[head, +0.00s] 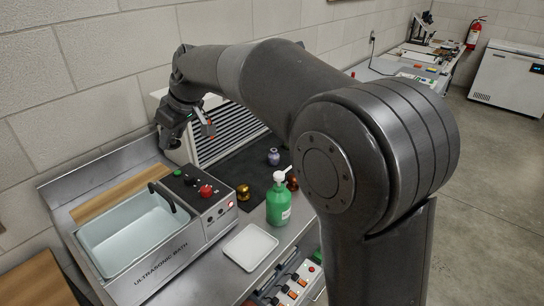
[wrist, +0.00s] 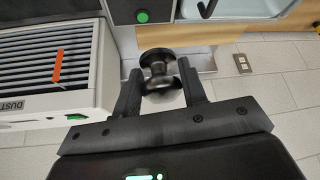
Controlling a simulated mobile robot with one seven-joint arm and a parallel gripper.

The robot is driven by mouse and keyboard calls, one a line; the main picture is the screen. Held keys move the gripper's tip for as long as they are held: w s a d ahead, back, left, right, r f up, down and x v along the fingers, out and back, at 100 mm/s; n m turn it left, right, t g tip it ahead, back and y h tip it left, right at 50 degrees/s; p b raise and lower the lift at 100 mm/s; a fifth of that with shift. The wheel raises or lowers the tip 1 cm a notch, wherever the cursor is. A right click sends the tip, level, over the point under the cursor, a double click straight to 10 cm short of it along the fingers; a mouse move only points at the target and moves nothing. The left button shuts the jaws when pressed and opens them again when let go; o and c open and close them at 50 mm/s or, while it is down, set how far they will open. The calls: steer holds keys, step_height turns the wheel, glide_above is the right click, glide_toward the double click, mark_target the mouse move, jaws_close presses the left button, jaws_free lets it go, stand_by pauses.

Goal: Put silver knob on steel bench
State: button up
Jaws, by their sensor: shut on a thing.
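My gripper (wrist: 160,80) is shut on the silver knob (wrist: 157,62), a dark, shiny, spool-shaped piece held between the two fingers in the wrist view. In the head view my gripper (head: 172,142) hangs over the back of the bench, between the ultrasonic bath and the louvred unit; I cannot make out the knob there. The steel bench (head: 205,275) runs along the wall, and a strip of it shows behind the knob in the wrist view (wrist: 203,62). The knob appears to be above the bench; the gap is unclear.
The ultrasonic bath (head: 150,265) with black handle stands left. The louvred dust unit (head: 215,145) is behind, beside a dark mat (head: 240,163). A green pump bottle (head: 279,205), white tray (head: 250,247), brass knob (head: 243,192) and small purple vase (head: 273,156) occupy the bench.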

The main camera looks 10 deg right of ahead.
steer(key=s+d+n+g+h, duration=0.1)
steer(key=s+d+n+g, duration=0.6)
steer(key=s+d+n, duration=1.05)
steer(key=m, duration=0.3)
glide_above(208, 286)
steer(key=w+d, duration=0.1)
steer(key=f, duration=2.1)
steer(key=shift+w+d+f, duration=0.1)
steer(key=shift+w+d, duration=0.1)
steer(key=shift+f, duration=1.95)
steer(key=shift+f, duration=0.15)
steer(key=o, duration=1.1)
